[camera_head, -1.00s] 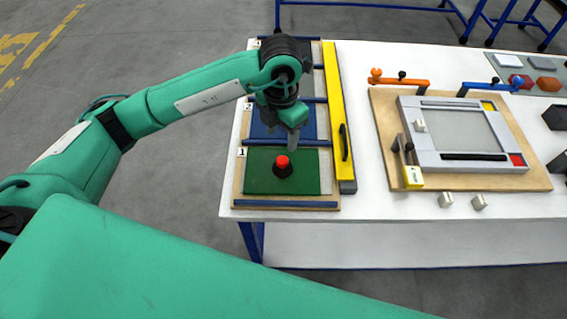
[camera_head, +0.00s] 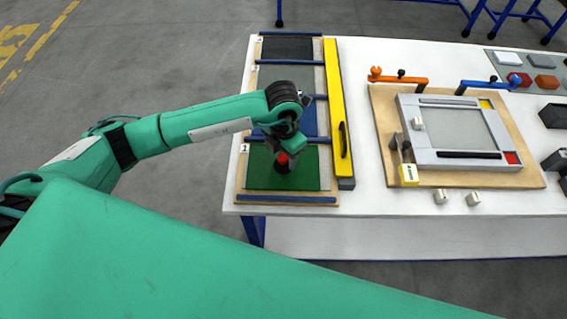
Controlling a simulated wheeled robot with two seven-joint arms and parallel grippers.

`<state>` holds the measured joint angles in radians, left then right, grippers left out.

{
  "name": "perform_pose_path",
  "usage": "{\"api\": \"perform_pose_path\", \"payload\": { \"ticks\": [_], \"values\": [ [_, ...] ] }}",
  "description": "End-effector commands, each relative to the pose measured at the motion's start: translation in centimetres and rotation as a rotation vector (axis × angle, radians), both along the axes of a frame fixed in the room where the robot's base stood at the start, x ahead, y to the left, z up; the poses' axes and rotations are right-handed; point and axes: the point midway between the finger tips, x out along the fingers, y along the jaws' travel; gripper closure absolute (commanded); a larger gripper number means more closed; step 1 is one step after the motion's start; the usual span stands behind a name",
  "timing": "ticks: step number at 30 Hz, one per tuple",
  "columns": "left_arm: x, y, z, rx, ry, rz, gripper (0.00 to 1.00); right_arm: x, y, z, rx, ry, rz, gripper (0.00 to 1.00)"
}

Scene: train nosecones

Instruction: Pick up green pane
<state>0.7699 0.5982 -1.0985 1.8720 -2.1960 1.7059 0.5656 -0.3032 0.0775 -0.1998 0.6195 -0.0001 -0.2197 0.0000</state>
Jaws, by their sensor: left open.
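The green pane (camera_head: 302,181) lies flat in the front slot of the rack, beside the label 1. A knob with a red top and a black base (camera_head: 282,164) stands on the pane. My left gripper (camera_head: 288,152) points down at the knob and its fingertips overlap the red top in the picture. It is open. I cannot tell whether the fingers touch the knob. My right gripper is not in view.
Behind the green pane the rack holds a blue pane (camera_head: 309,117), a grey one (camera_head: 300,77) and a dark one (camera_head: 287,47). A yellow bar (camera_head: 336,100) with a black handle runs along the rack's right side. A grey frame (camera_head: 425,140) sits on a wooden board further right.

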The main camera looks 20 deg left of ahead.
Motion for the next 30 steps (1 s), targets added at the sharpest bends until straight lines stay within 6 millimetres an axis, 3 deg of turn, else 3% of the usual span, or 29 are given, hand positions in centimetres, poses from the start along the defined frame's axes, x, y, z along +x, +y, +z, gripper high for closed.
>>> {"api": "perform_pose_path", "payload": {
  "ticks": [1,9,30],
  "values": [
    [0.00,-0.01,0.00,0.000,0.000,0.000,0.48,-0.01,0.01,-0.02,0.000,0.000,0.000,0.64],
    [0.00,-0.01,0.03,0.000,0.000,0.000,1.00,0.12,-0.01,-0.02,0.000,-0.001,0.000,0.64],
    [0.02,0.00,0.09,0.000,0.000,0.000,1.00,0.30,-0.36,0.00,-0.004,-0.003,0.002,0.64]
  ]
}}
